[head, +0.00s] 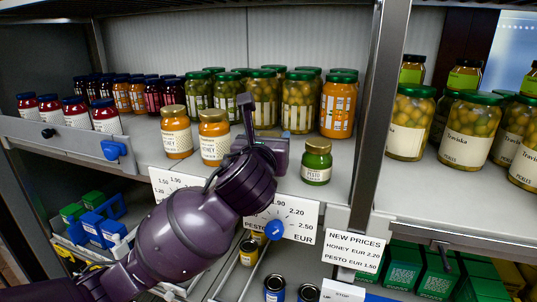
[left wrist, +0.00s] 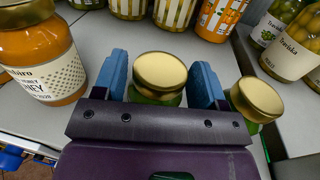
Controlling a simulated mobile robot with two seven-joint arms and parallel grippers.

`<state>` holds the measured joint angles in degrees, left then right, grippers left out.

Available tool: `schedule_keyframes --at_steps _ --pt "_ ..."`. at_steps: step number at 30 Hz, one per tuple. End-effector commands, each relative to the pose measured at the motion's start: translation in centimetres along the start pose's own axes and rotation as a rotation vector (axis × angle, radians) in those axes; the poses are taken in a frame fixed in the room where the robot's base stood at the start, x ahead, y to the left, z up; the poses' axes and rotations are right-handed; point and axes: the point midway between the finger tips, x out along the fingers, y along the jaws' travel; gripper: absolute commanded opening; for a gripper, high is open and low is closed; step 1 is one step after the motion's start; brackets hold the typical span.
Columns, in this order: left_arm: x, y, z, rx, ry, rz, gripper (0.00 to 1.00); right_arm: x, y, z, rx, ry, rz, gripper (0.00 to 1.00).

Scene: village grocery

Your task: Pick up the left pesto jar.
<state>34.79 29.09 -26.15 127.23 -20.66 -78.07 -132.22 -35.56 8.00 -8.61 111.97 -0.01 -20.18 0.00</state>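The left pesto jar (left wrist: 160,72), with a gold lid and green contents, stands between the two blue fingers of my left gripper (left wrist: 162,84) in the left wrist view. The fingers are open, one on each side of it, with a gap visible at the left finger. In the head view my left gripper (head: 264,146) reaches over the shelf and hides this jar. The other pesto jar (head: 317,162) stands just to the right, green with a gold lid. It also shows outside the right finger in the left wrist view (left wrist: 257,101). My right gripper is not in view.
Two honey jars (head: 214,137) stand close left of my gripper. Pickle jars (head: 301,102) and an orange jar (head: 338,106) stand behind. A shelf upright (head: 378,105) rises at the right. Price cards (head: 294,219) hang along the front edge.

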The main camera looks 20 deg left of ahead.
Motion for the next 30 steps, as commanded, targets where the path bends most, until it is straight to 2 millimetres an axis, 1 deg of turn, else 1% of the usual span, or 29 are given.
schedule_keyframes --at_steps 1,6,8,14,18,22,30 --pt "0.0 0.0 0.0 0.0 0.0 0.0 0.58 0.0 0.0 0.0 0.0 0.0 0.0 0.43" --pt "0.0 0.0 0.0 0.0 0.0 0.0 0.32 0.0 0.0 0.0 0.0 0.0 0.0 0.43" --pt "0.0 0.0 0.0 0.0 0.0 0.0 0.23 0.0 0.0 0.0 0.0 0.001 0.0 0.43" --pt "0.0 0.0 0.1 0.0 -0.002 0.0 0.23 0.1 0.0 -0.1 0.0 0.002 0.0 0.43" --pt "0.0 0.0 0.8 -0.001 -0.005 0.0 0.23 0.1 0.0 -0.1 -0.001 0.003 0.0 0.43" --pt "0.0 0.0 2.6 -0.002 -0.008 0.0 0.23 0.2 0.0 0.0 -0.001 0.004 0.0 0.43" --pt "0.0 0.0 7.2 0.0 -0.007 0.0 0.23 0.3 0.0 0.0 -0.001 0.007 0.0 0.43"
